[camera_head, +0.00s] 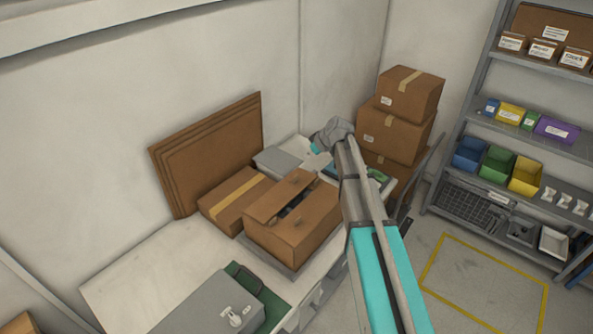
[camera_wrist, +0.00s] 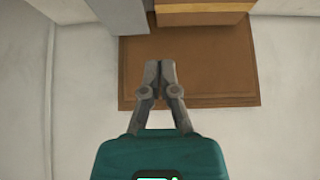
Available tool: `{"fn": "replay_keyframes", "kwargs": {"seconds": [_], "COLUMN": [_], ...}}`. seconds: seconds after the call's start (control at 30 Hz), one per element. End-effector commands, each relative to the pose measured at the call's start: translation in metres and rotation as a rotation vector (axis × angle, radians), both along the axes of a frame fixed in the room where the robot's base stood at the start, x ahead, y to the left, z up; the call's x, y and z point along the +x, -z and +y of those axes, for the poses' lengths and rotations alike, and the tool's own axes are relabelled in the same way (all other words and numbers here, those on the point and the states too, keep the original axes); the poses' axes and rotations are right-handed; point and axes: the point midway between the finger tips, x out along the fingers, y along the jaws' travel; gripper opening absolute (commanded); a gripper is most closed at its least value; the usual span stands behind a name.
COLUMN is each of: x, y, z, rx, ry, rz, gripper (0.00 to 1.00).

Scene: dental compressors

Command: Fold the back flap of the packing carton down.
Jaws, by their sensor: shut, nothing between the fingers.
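The packing carton (camera_head: 290,238) stands on the worktable in the head view. A narrow dark opening with items inside shows in its top. A brown flap (camera_head: 277,197) lies along the opening's back-left side, slightly raised, and its exact angle is hard to tell. My gripper shows in the wrist view (camera_wrist: 160,72) with its fingertips together and nothing between them. In the head view my arm's end is behind and above the carton's right side, apart from it, and the fingertips are not clear.
Flat cardboard sheets (camera_head: 207,155) lean on the wall; brown board also shows in the wrist view (camera_wrist: 205,65). A taped flat carton (camera_head: 232,203) lies behind the packing carton. A grey case (camera_head: 205,306) is in front. Stacked boxes (camera_head: 398,130) stand right. The worktable's left part (camera_head: 140,275) is clear.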

Motion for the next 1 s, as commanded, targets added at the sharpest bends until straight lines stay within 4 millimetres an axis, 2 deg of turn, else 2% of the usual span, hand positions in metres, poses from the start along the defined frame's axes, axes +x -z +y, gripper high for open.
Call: {"fn": "replay_keyframes", "kwargs": {"seconds": [0.47, 1.0], "x": [0.002, 0.021], "y": [0.006, 0.043], "z": [0.002, 0.022], "rx": [0.001, 0.0], "ry": [0.0, -0.001], "rz": [-0.001, 0.0], "gripper": [0.0, 0.0]}}
